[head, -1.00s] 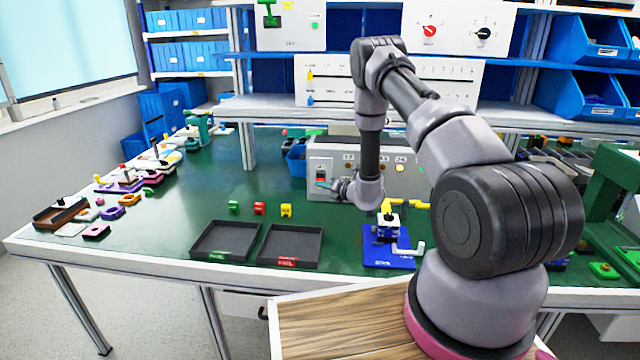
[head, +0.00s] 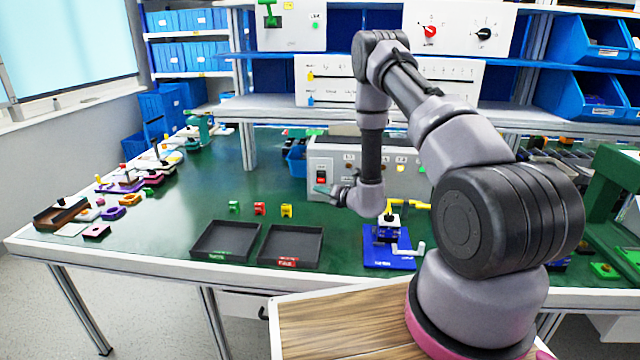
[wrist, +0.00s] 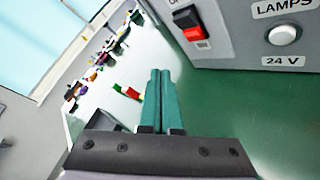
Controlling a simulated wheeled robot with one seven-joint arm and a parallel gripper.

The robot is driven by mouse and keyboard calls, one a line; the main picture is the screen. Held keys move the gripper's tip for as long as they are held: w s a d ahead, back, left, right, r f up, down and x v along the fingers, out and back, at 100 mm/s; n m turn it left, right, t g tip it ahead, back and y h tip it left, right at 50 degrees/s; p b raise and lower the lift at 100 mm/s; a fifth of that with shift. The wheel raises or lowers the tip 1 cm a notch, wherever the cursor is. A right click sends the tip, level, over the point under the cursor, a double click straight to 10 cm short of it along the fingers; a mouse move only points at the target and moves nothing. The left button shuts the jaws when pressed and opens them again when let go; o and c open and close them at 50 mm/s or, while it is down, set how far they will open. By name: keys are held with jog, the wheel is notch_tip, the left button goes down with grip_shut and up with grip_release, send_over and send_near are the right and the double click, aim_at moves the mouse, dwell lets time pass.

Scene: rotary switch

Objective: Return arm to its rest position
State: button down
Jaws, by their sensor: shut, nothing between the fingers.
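My gripper (head: 324,190) is at the front of the grey control box (head: 319,158), a little above the green table. In the wrist view its two green fingers (wrist: 158,100) lie side by side, closed and empty. A red and black rocker switch (wrist: 192,24) on the box is ahead and right of the fingers, apart from them. A round white lamp button (wrist: 285,35) labelled LAMPS is further right. In the head view, the panel on the upper shelf carries a red rotary knob (head: 429,32) and a black rotary knob (head: 484,34).
Two black trays (head: 227,241) (head: 291,245) lie on the table's front. Small green, red and yellow blocks (head: 259,209) stand behind them. A blue-based fixture with a yellow handle (head: 389,260) stands below my forearm. The table's middle left is clear.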

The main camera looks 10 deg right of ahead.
jog(key=s+a+r+n+g+y, duration=0.1)
jog(key=a+r+n+g+y, duration=0.2)
jog(key=r, duration=0.5)
jog(key=s+a+r+n+y, duration=0.15)
jog(key=a+r+n, duration=0.25)
jog(key=r, duration=0.4)
jog(key=s+a+r+n+g+y, duration=0.1)
jog(key=s+a+r+n+g, duration=0.15)
jog(key=s+r+n, duration=0.35)
jog(key=s+a+r+n+g+y, duration=0.1)
jog(key=s+r+n+g, duration=0.25)
jog(key=r, duration=0.45)
jog(key=s+d+r+n+g+h, duration=0.1)
jog(key=s+d+r+n+h, duration=0.1)
jog(key=s+r+n, duration=0.45)
jog(key=s+d+r+n+g+h, duration=0.15)
jog(key=s+n, duration=0.25)
jog(key=s, duration=0.5)
jog(key=s+d+r+n+t+h, duration=0.5)
jog(key=s+d+n+h, duration=0.2)
jog(key=s+d, duration=0.3)
jog(key=shift+s+d+n+h, duration=0.25)
jog(key=shift+d+h, duration=0.35)
jog(key=shift+d, duration=0.55)
